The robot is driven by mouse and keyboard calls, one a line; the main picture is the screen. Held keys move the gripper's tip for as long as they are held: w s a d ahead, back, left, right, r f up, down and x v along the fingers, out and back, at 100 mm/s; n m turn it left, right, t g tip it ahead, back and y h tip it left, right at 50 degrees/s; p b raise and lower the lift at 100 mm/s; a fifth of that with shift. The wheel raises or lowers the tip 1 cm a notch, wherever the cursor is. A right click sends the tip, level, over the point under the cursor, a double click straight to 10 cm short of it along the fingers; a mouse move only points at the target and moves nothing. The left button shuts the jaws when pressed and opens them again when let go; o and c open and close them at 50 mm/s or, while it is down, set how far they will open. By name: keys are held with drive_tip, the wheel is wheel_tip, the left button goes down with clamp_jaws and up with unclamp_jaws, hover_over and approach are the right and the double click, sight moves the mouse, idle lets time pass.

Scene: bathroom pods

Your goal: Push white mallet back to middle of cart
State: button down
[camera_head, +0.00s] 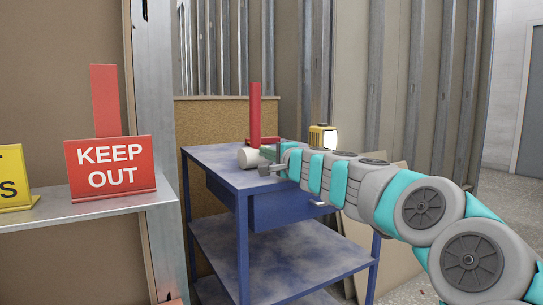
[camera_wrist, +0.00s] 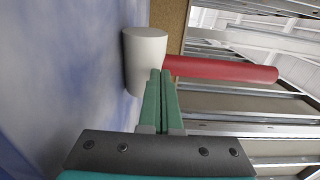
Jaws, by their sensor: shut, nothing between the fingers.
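The mallet has a white cylindrical head (camera_head: 247,157) lying on the cart top and a red handle (camera_head: 255,112) standing straight up. In the wrist view the white head (camera_wrist: 143,62) lies just ahead of the fingertips, with the red handle (camera_wrist: 225,69) pointing right. The blue cart (camera_head: 213,160) has a worn top, a drawer and a lower shelf. My gripper (camera_head: 274,152) is shut and empty, low over the cart top on the right of the head. Its fingertips (camera_wrist: 161,74) overlap the head's edge; I cannot tell if they touch.
A yellow work light (camera_head: 322,137) stands at the cart's back right. A metal shelf (camera_head: 100,208) at left holds a red KEEP OUT sign (camera_head: 110,167) and a yellow sign (camera_head: 14,180). A brown board (camera_head: 210,120) and metal studs stand behind the cart.

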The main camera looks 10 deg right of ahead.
drive_tip(key=shift+w+a, duration=0.1)
drive_tip(key=shift+w, duration=0.15)
drive_tip(key=p+x, duration=0.4)
drive_tip(key=x, duration=0.9)
drive_tip(key=shift+w+r, duration=0.1)
drive_tip(key=shift+w, duration=0.2)
drive_tip(key=shift+w+a+p, duration=0.25)
drive_tip(key=shift+w+p, duration=0.05)
drive_tip(key=shift+w, duration=0.25)
